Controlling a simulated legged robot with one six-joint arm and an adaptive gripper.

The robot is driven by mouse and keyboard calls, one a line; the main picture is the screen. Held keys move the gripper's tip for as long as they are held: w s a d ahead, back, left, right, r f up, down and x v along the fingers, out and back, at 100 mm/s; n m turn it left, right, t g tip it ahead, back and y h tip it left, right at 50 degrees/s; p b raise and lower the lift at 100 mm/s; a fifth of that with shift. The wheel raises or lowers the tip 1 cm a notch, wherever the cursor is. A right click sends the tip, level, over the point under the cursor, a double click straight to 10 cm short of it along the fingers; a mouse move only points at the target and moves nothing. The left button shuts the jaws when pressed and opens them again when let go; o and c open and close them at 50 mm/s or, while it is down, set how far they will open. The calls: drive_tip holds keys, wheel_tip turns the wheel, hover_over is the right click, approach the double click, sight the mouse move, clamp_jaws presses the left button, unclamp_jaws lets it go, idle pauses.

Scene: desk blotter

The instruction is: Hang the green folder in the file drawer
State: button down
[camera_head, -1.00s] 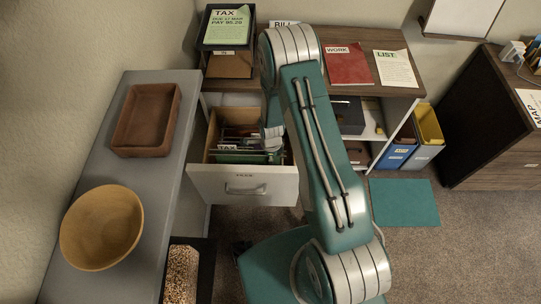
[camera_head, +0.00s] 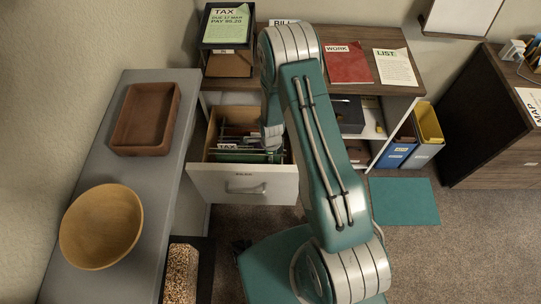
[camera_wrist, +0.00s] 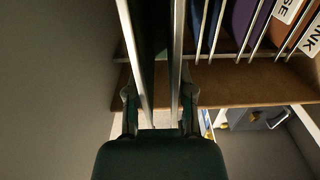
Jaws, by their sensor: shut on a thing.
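The file drawer (camera_head: 243,186) is pulled open below the shelf top, with a white front and a brown inside. A green folder (camera_head: 235,156) with a TAX label shows near its front, low between the drawer walls. My gripper (camera_head: 272,150) is at the drawer's right side, partly hidden by my arm. In the wrist view my gripper (camera_wrist: 160,97) is shut on the dark green folder, with light metal rails running beside it. The folder's lower part is hidden, and I cannot tell whether its hooks rest on the rails.
Other hanging folders (camera_wrist: 240,20) fill the drawer. A paper tray (camera_head: 228,28), red WORK folder (camera_head: 347,64) and LIST sheet (camera_head: 394,68) lie on the cabinet top. A grey ledge at left holds a brown tray (camera_head: 146,118) and yellow bowl (camera_head: 101,227).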

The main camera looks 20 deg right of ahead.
idle(0.3)
wheel_tip(320, 180, down, 11)
idle(2.9)
drive_tip(key=shift+f, duration=0.1)
drive_tip(key=shift+c, duration=2)
unclamp_jaws()
wheel_tip(320, 180, up, 12)
drive_tip(key=shift+f, duration=0.1)
